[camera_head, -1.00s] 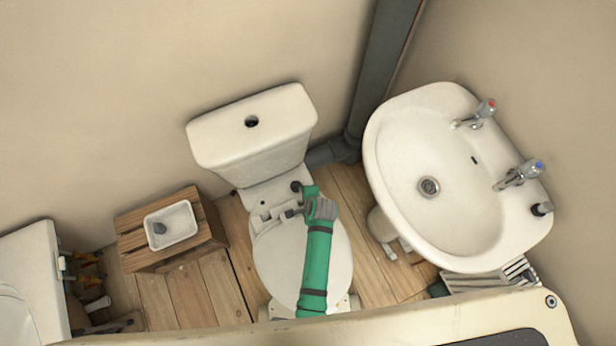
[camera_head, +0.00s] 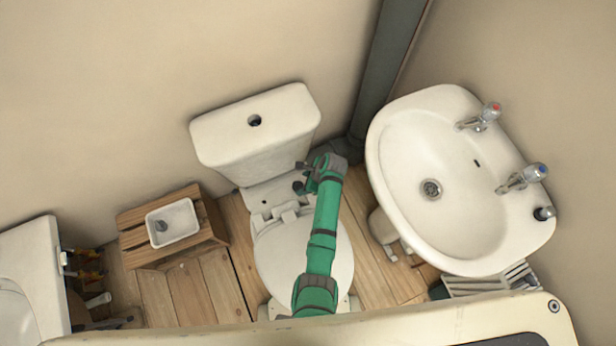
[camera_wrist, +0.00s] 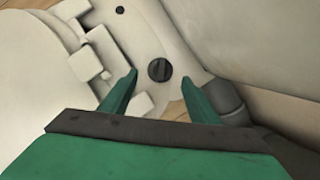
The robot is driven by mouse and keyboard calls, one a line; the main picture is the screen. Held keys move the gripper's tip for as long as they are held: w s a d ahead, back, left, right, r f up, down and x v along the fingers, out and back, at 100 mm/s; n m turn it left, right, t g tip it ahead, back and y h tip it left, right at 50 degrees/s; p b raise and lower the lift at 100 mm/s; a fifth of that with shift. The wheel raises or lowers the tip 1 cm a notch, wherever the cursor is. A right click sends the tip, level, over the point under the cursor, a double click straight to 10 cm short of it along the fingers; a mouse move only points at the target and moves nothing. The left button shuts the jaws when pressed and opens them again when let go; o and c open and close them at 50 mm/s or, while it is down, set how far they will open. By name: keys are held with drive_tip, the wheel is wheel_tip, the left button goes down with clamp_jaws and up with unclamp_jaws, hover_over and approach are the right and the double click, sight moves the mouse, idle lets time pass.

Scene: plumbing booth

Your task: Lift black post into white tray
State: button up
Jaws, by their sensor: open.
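A small black post (camera_head: 298,187) stands on the white ledge at the back of the toilet, behind the seat hinges. In the wrist view the black post (camera_wrist: 159,69) shows as a dark round top between and beyond my fingertips. My gripper (camera_wrist: 160,78) is open, with one green finger to each side in that picture; nothing is held. In the head view my gripper (camera_head: 306,174) is close by the post at its upper right. The white tray (camera_head: 190,236) sits on a wooden crate to the left, with a small dark grey piece in it.
The toilet cistern (camera_head: 255,135) rises behind the ledge, and a grey pipe (camera_head: 385,75) runs up the corner. A basin (camera_head: 420,150) stands to the right, with another dark post (camera_head: 543,213) on its rim. Wooden floor lies between crate (camera_head: 215,225) and toilet.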

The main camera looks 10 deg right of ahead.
sight(300, 185)
drive_tip(key=shift+x, duration=2.35)
drive_tip(key=shift+w, duration=0.1)
drive_tip(key=shift+c, duration=0.7)
drive_tip(key=c, duration=0.9)
drive_tip(key=shift+o, duration=1.3)
drive_tip(key=shift+c, duration=1.3)
drive_tip(key=shift+r, duration=0.35)
drive_tip(key=shift+r, duration=0.3)
drive_tip(key=shift+r, duration=1.4)
